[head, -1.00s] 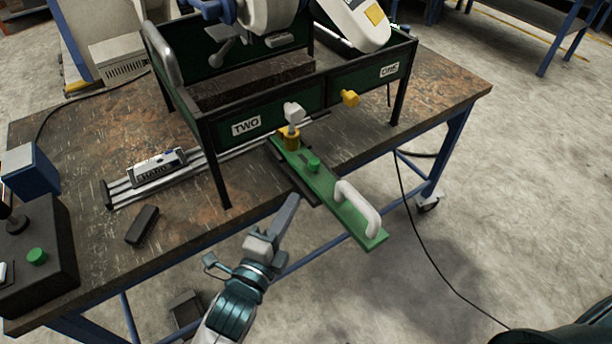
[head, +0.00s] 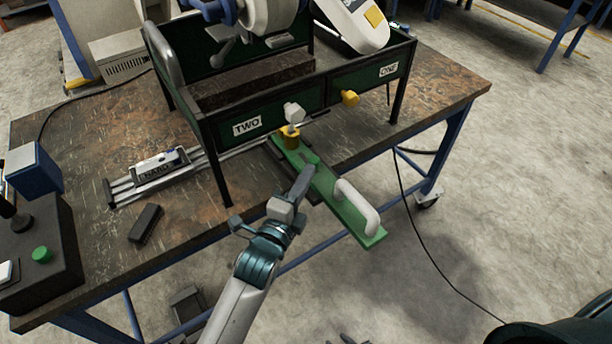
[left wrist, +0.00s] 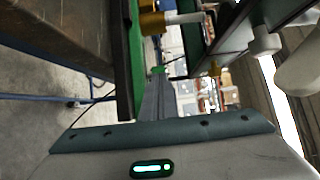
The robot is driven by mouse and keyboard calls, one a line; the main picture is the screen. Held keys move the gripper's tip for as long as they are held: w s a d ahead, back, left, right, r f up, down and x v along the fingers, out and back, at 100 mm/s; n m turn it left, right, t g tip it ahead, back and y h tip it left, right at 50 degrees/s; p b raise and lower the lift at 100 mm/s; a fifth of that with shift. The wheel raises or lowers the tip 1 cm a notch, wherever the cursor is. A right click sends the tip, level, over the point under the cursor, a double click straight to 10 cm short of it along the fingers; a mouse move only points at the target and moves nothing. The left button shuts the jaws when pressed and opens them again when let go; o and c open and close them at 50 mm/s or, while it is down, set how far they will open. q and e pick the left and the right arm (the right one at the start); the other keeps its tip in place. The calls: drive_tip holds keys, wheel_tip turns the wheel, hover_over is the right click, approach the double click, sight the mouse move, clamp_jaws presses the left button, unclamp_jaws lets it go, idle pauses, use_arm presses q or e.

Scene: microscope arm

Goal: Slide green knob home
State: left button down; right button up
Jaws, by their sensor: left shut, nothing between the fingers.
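The green knob (head: 311,158) stands on a long green plate (head: 352,222) with a white handle (head: 357,208). The plate juts out over the table's front edge. My left gripper (head: 304,172) is shut and empty. Its fingertips are at the knob's near side and cover part of it; I cannot tell whether they touch. In the left wrist view the knob (left wrist: 158,70) shows just past the shut fingertips (left wrist: 157,82). Grey tips at the bottom edge of the head view may be my right gripper (head: 352,340); their opening is unclear.
A yellow-based post with a white top (head: 291,125) stands at the plate's far end. A dark frame with drawers (head: 262,120) is behind it. A silver rail (head: 150,182), a black block (head: 145,222) and a control box with a green button (head: 42,254) are at left.

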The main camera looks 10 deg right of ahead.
sight(297, 167)
use_arm(q)
drive_tip(key=shift+w+a+r, duration=0.1)
drive_tip(key=shift+w+a, duration=0.2)
drive_tip(key=shift+w, duration=0.45)
drive_tip(key=shift+w+a, duration=0.25)
drive_tip(key=shift+w, duration=0.45)
drive_tip(key=shift+w+a, duration=0.1)
drive_tip(key=shift+w, duration=0.2)
use_arm(e)
drive_tip(key=shift+s+a+r, duration=0.25)
drive_tip(key=shift+s+a, duration=0.05)
drive_tip(key=shift+a, duration=0.1)
drive_tip(key=shift+w+a, duration=0.1)
